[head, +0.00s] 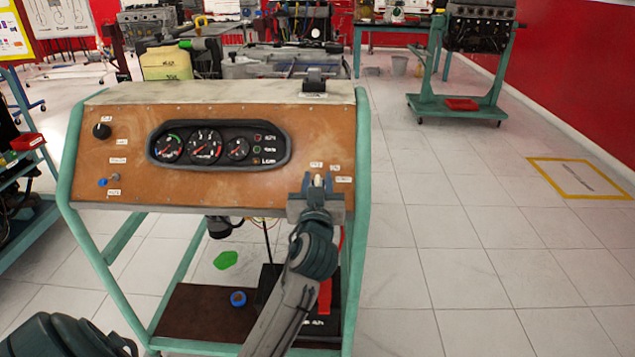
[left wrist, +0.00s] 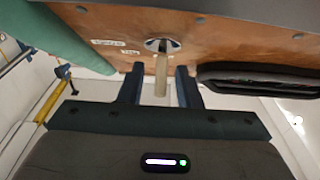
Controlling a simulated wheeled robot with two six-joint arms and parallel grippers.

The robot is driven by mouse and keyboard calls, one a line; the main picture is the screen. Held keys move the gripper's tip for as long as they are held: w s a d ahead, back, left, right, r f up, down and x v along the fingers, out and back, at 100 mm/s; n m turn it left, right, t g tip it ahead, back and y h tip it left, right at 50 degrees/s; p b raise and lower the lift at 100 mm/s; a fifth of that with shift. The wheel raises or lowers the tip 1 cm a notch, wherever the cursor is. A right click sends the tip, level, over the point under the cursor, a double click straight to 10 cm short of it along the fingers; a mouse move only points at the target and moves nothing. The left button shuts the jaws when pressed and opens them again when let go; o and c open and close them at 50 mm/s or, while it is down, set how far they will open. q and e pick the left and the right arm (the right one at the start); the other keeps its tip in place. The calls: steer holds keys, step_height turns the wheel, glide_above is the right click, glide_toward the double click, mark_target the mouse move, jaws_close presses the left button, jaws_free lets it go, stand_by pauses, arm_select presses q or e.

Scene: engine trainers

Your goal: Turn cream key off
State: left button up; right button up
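The cream key (left wrist: 161,76) sits in a round metal switch (left wrist: 162,45) on the brown panel (head: 230,184). In the left wrist view it is a narrow cream bar, standing straight in the picture. In the head view the key (head: 318,180) shows small at the panel's lower right, partly hidden by my gripper. My left gripper (head: 316,189) is in front of it. In the left wrist view the gripper (left wrist: 159,80) is open, one finger on each side of the key, with gaps on both sides. My right gripper is not in view.
The panel also carries a gauge cluster (head: 219,146), a black knob (head: 102,131) and a small blue-tipped switch (head: 103,182) at left. A teal frame (head: 359,200) bounds the panel.

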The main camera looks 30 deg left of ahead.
arm_select(q)
steer(key=b+v, duration=0.1)
steer(key=v, duration=0.9)
steer(key=shift+s+d, duration=0.15)
steer(key=shift+s, duration=0.2)
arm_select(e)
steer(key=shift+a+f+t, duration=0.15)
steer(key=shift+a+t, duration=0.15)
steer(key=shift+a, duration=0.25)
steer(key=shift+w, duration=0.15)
